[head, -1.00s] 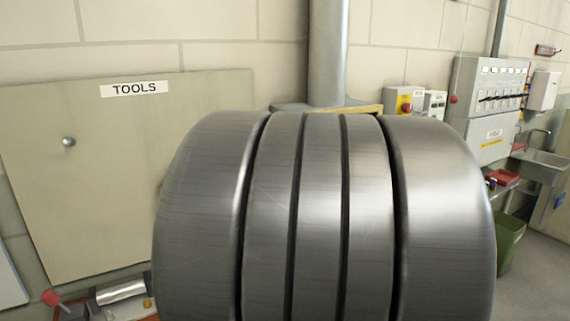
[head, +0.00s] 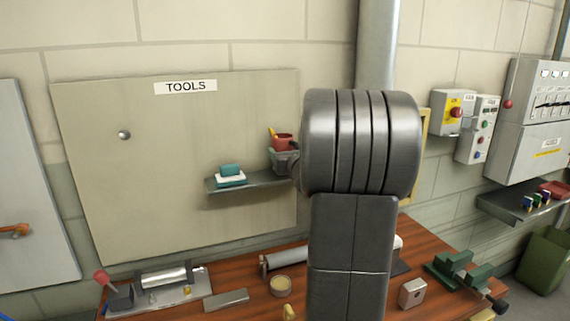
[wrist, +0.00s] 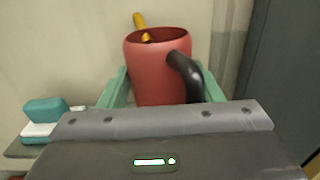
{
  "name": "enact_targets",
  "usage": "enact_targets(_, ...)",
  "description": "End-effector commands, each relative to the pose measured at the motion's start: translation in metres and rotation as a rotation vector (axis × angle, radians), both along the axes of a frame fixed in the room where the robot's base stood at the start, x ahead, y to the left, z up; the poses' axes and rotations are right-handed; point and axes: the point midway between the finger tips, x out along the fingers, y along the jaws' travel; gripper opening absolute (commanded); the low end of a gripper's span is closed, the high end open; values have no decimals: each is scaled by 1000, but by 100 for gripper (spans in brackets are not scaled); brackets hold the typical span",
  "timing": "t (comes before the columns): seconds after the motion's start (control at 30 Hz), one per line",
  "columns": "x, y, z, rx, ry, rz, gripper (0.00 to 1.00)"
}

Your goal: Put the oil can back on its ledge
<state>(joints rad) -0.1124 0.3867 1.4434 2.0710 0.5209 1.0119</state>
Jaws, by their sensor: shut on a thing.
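The oil can (head: 283,141) is a red cup-like body with a yellow spout and a black handle. In the wrist view the oil can (wrist: 158,72) stands upright between the green fingers of my gripper (wrist: 165,84), which is shut on it. In the head view my gripper (head: 284,160) is partly hidden behind my arm. It holds the can at the right end of the grey ledge (head: 240,189) on the tool board. The can's lower part is hidden, so I cannot tell whether it touches the ledge.
A teal and white item (head: 230,176) sits on the ledge, left of the can. The board (head: 150,200) carries a TOOLS sign (head: 185,87) and a knob (head: 124,135). Below, a wooden bench (head: 255,304) holds a tin (head: 281,287), a grey cylinder (head: 288,257) and other tools.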

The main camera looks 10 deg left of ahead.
Motion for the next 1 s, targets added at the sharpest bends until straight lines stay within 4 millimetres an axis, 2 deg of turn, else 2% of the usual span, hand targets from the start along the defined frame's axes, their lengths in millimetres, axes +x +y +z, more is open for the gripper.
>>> enact_targets(0.1, 0, 0, -22, 2, 7, -1, 29)
enact_targets(0.17, 0, -1, -30, 1, 4, -2, 29)
enact_targets(0.67, 3, 2, -38, 0, 0, 0, 29)
enact_targets(0.7, 3, 2, -38, -1, 1, -1, 61)
enact_targets(0.8, 3, 2, -37, -1, 1, -1, 80)
enact_targets(1.0, 3, 2, -37, -1, 1, -1, 80)
